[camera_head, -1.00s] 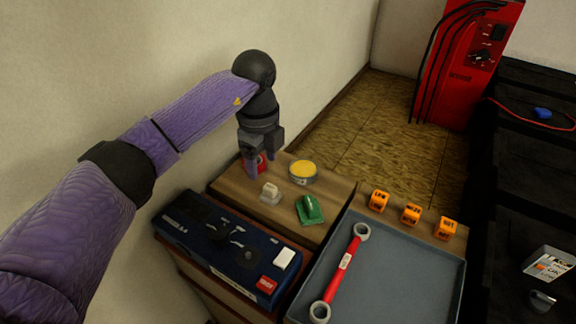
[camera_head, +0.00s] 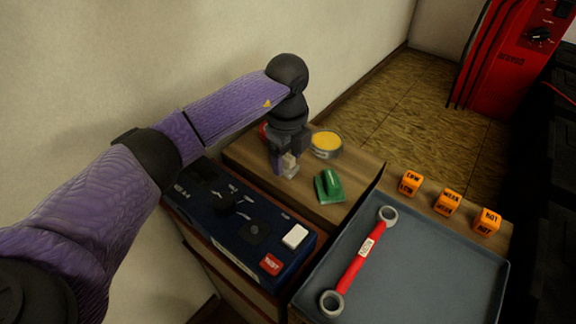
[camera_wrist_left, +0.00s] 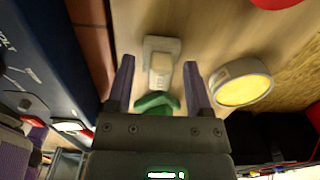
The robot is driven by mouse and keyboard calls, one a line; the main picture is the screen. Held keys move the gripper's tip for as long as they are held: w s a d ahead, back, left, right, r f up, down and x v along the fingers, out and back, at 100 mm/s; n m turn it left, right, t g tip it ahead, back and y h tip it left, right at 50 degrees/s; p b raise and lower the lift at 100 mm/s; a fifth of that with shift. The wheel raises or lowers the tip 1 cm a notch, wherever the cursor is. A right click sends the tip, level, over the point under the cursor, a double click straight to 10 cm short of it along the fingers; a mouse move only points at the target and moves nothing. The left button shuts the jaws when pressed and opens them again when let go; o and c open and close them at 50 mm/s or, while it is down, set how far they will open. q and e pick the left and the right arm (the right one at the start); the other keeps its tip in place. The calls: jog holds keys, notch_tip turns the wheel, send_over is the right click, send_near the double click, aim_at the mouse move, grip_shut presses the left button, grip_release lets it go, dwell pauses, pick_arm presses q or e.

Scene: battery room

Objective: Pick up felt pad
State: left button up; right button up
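A small cream block on a pale square base (camera_head: 290,166) stands on the wooden top; it is likely the felt pad, though I cannot be sure. It also shows in the left wrist view (camera_wrist_left: 162,68). My left gripper (camera_head: 286,168) points down over it and partly hides it. In the left wrist view my left gripper (camera_wrist_left: 158,64) is open, with the block in line between its two fingers and no visible grip on it. My right gripper is not in view.
A green object (camera_head: 328,187) and a yellow-topped round tin (camera_head: 326,143) stand close by. A red item (camera_head: 263,130) is partly hidden behind the gripper. A dark blue tester box (camera_head: 243,222), a grey tray (camera_head: 420,262) with a red wrench (camera_head: 361,258), and orange blocks (camera_head: 447,202) are nearby.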

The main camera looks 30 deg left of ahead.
pick_arm(q)
jog(key=c, duration=0.7)
grip_shut()
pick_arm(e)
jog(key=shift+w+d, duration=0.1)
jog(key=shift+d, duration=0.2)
pick_arm(q)
jog(key=shift+r, duration=0.1)
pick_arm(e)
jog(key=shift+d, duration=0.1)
